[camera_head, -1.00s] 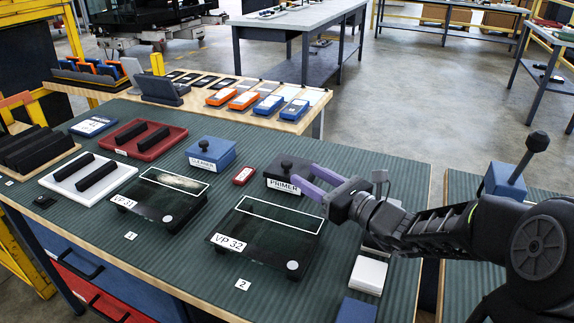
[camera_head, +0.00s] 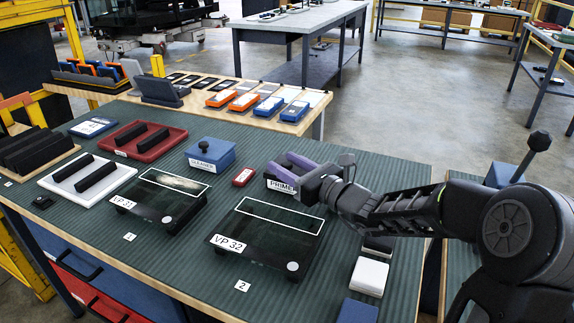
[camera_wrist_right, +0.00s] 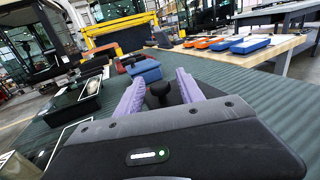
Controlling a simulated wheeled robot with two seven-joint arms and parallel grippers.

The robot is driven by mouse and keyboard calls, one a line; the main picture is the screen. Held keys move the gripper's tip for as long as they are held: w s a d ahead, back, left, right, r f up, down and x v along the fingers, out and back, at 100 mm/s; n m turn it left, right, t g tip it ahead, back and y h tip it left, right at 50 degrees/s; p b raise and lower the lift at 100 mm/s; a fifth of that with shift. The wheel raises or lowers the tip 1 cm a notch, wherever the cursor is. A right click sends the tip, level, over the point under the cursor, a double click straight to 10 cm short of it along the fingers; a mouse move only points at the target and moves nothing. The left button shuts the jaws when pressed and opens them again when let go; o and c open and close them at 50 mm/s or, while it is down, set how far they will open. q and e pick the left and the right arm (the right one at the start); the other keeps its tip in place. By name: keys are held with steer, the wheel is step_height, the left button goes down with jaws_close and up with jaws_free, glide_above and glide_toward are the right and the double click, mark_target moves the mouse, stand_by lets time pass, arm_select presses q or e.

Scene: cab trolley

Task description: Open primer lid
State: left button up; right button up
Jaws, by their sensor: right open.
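The primer box (camera_head: 281,186) is a dark box with a white label, near the middle of the green work mat in the head view. My right gripper (camera_head: 284,167) is open, its purple fingers at the lid and hiding the lid's knob in the head view. In the right wrist view the dark round knob (camera_wrist_right: 158,91) stands between the two spread fingers (camera_wrist_right: 160,88), with a gap at each side visible. The lid looks to be on the box, though the fingers cover much of it. My left gripper is not in view.
The blue cleaner box (camera_head: 212,155) with its black knob and a small red item (camera_head: 243,177) stand left of the primer. Plate VP 32 (camera_head: 262,240) lies in front of it, plate VP 31 (camera_head: 160,205) farther left. White pads (camera_head: 369,276) lie below my right arm.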

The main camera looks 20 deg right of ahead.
steer(key=shift+c, duration=0.4)
jaws_close()
stand_by(0.9)
